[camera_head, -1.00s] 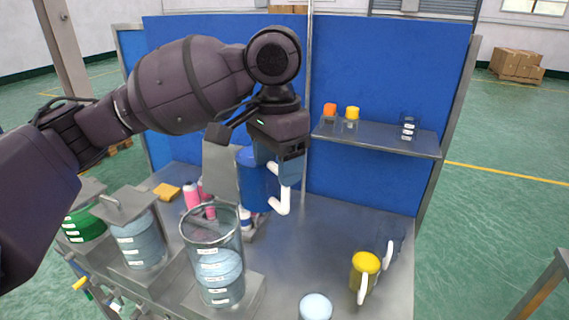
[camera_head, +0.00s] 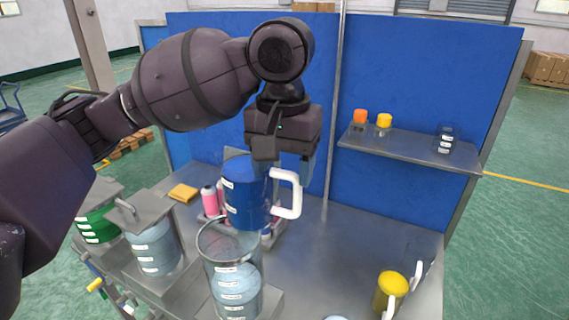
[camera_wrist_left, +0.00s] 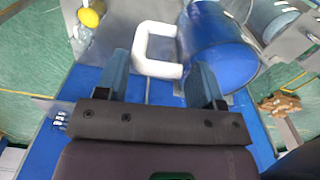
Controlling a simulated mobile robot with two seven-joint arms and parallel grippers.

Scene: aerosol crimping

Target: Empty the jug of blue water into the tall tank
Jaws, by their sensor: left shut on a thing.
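The jug (camera_head: 245,200) is full-looking deep blue with a white handle (camera_head: 291,195) toward the right. It looks close to upright. My left gripper (camera_head: 278,160) is shut on it near its top; whether the jaws close on the handle or the wall is not clear. The jug also shows in the left wrist view (camera_wrist_left: 222,52), beside the fingers (camera_wrist_left: 160,85). The tall tank (camera_head: 232,285) is a clear open cylinder with pale blue liquid in its lower part. The jug's base overlaps the tank's back rim in view; the gap cannot be told. My right gripper is out of view.
A lidded pale blue tank (camera_head: 153,250) and a green one (camera_head: 97,226) stand left of the tall tank. A yellow jug (camera_head: 390,290) is at the front right. Pink bottles (camera_head: 209,200) stand behind. A shelf (camera_head: 410,150) crosses the right back panel.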

